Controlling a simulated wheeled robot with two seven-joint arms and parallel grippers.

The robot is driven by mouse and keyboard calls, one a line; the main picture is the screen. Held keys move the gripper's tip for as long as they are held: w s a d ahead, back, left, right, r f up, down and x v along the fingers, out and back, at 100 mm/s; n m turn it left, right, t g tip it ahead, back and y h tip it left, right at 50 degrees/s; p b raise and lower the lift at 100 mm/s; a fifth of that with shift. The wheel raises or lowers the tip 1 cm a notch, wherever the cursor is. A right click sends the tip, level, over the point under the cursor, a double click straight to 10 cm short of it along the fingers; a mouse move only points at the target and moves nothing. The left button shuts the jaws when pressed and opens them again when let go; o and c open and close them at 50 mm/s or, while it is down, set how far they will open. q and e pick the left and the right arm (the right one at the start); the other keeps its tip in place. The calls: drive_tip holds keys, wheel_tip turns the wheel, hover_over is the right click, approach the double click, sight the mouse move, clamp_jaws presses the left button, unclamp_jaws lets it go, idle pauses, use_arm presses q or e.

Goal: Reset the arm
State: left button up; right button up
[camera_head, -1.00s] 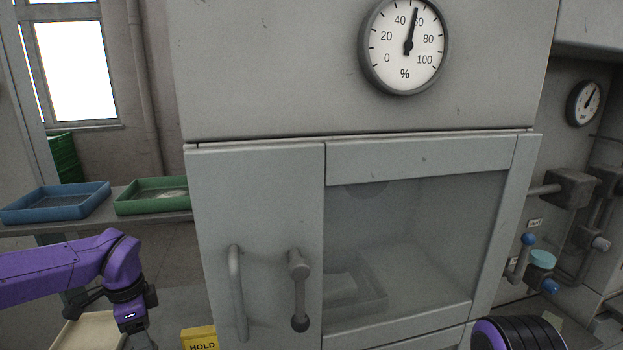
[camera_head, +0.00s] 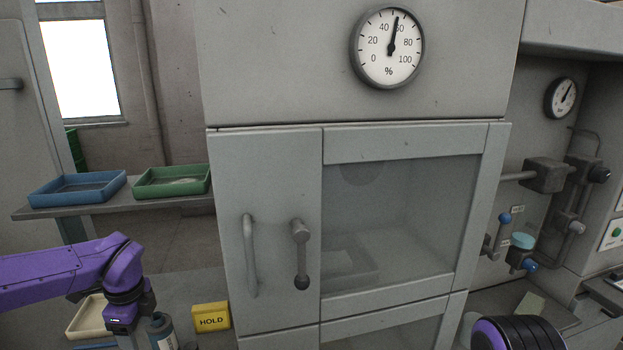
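My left arm, purple and black, comes in from the left at the lower left. Its wrist points down, and the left gripper's fingers are not clearly visible at the bottom edge. Part of my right arm, purple with a ribbed black section, shows at the bottom right. The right gripper is out of view. In front of me stands a grey cabinet (camera_head: 262,165) with a closed windowed door (camera_head: 410,215). The door has a bar handle (camera_head: 250,255) and a lever handle (camera_head: 301,255) that hangs down.
A blue tray (camera_head: 77,201) and a green tray (camera_head: 172,193) sit on a shelf at the left. A cream tray (camera_head: 88,316), a bottle (camera_head: 162,332) and a yellow HOLD block (camera_head: 211,317) are below. A dial (camera_head: 388,47) reads about 50. Pipes and valves (camera_head: 548,175) are at the right.

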use_arm(q)
drive_tip(key=s+f+m+t+y+b, duration=0.25)
drive_tip(key=f+m, duration=0.65)
drive_tip(key=m, duration=0.6)
drive_tip(key=s+f+m+t+y+b, duration=0.2)
drive_tip(key=s+f+m+t+y, duration=0.15)
drive_tip(key=f+m, duration=0.9)
drive_tip(key=s+d+f+m+g+h+b, duration=0.1)
drive_tip(key=s+d+f+m+b, duration=0.1)
drive_tip(key=s+f+m, duration=0.3)
drive_tip(key=s+d+f+m+g+h+b, duration=0.1)
drive_tip(key=s+d+f+m, duration=0.1)
drive_tip(key=s+f+m, duration=0.4)
drive_tip(key=s+d+f+m+g+h+b, duration=0.1)
drive_tip(key=s+d+f+m+b, duration=0.1)
drive_tip(key=s+f+m, duration=0.4)
drive_tip(key=s+m, duration=0.4)
drive_tip(key=s, duration=0.4)
drive_tip(key=shift+s+g+h+b, duration=0.3)
drive_tip(key=shift+s+h, duration=0.1)
drive_tip(key=shift+f, duration=0.1)
